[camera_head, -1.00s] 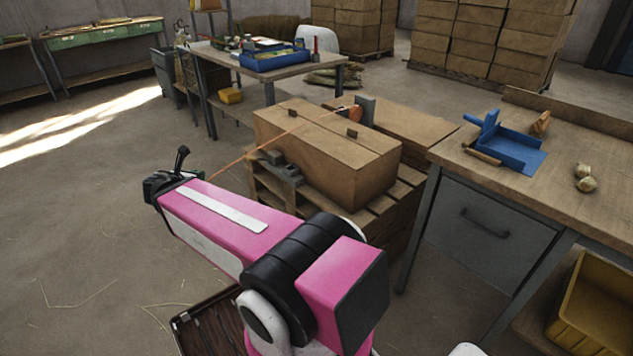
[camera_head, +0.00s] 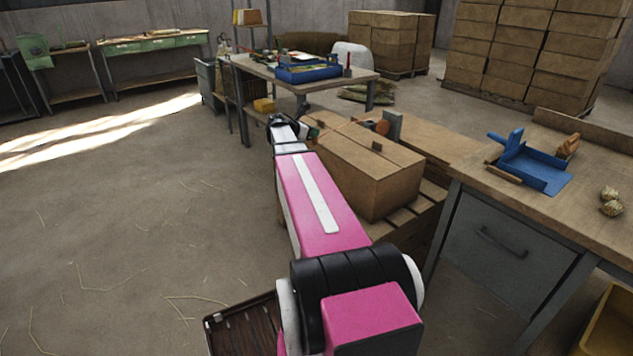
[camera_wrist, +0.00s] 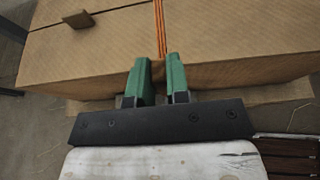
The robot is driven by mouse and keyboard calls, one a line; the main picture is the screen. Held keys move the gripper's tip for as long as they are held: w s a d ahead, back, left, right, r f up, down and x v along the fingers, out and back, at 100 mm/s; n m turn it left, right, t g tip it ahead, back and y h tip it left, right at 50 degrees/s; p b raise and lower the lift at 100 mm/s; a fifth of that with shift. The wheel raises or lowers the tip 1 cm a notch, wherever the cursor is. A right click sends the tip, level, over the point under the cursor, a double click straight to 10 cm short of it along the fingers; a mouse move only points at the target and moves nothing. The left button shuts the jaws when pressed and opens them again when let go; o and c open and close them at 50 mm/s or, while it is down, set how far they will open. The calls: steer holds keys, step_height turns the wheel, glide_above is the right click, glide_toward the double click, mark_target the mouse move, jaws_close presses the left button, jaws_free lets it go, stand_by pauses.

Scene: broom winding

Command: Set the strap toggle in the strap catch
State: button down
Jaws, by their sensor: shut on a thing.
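My gripper (camera_wrist: 157,70) has green fingers and is shut on the end of the orange strap (camera_wrist: 159,25), at the near edge of the carton. The strap toggle is hidden between the fingers. In the head view my gripper (camera_head: 311,131) is at the left end of the carton (camera_head: 365,183), partly behind my wrist. The strap runs from the fingers over the carton top towards the orange disc (camera_head: 382,127) on a grey bracket (camera_head: 393,122). The strap catch is not clearly seen; grey parts show low beside the fingers in the wrist view (camera_wrist: 197,97).
The carton rests on a wooden pallet (camera_head: 418,212) and has dark tabs on top (camera_wrist: 78,19). A workbench (camera_head: 475,165) with a blue tool (camera_head: 535,170) stands right. A table with a blue tray (camera_head: 308,73) stands behind. The floor at left is clear.

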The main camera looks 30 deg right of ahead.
steer(key=shift+w+d, duration=0.1)
steer(key=shift+d, duration=0.4)
steer(key=shift+d+f, duration=0.1)
steer(key=shift+f, duration=0.2)
step_height(320, 180, down, 17)
steer(key=shift+f, duration=0.1)
steer(key=c, duration=1.1)
jaws_free()
steer(key=shift+f, duration=0.1)
